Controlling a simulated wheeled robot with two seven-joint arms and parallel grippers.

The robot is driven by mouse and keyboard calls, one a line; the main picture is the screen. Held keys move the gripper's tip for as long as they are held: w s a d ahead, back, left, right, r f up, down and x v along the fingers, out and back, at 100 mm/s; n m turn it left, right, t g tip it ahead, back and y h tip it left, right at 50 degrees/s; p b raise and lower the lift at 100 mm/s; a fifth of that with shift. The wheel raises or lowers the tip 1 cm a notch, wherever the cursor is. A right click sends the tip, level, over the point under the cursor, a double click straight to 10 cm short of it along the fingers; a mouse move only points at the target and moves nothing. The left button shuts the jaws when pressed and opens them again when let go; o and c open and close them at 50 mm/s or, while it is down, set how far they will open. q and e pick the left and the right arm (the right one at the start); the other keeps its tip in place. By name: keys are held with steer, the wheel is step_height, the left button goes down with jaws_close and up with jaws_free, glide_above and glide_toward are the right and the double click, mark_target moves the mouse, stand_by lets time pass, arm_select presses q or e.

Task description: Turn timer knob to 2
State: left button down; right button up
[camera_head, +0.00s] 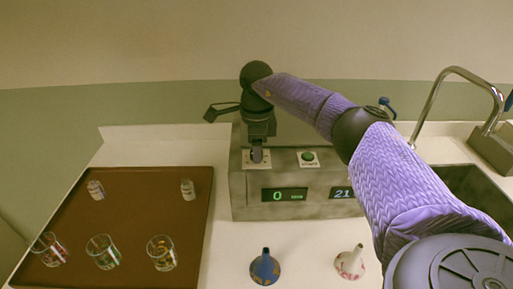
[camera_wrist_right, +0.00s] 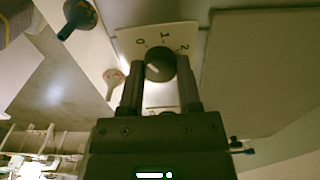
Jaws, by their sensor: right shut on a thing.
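The timer knob (camera_wrist_right: 160,66) is a dark round knob with a pale pointer mark, on a light plate (camera_wrist_right: 127,40) marked 0, 1 and 2. The pointer mark slants to the upper left, toward the 0 side in the right wrist view. My right gripper (camera_wrist_right: 159,78) is shut on the knob, one finger on each side. In the head view my right gripper (camera_head: 258,142) comes down from above onto the left part of the grey machine (camera_head: 240,205). The left display (camera_head: 284,195) reads 0. My left gripper is not in view.
A green button (camera_head: 308,156) is right of the knob plate. A brown tray (camera_head: 130,205) with glasses and small bottles lies at left. A blue flask (camera_head: 265,268) and a pale flask (camera_head: 350,264) stand before the machine. A sink tap (camera_head: 458,72) is at right.

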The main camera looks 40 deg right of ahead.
jaws_close()
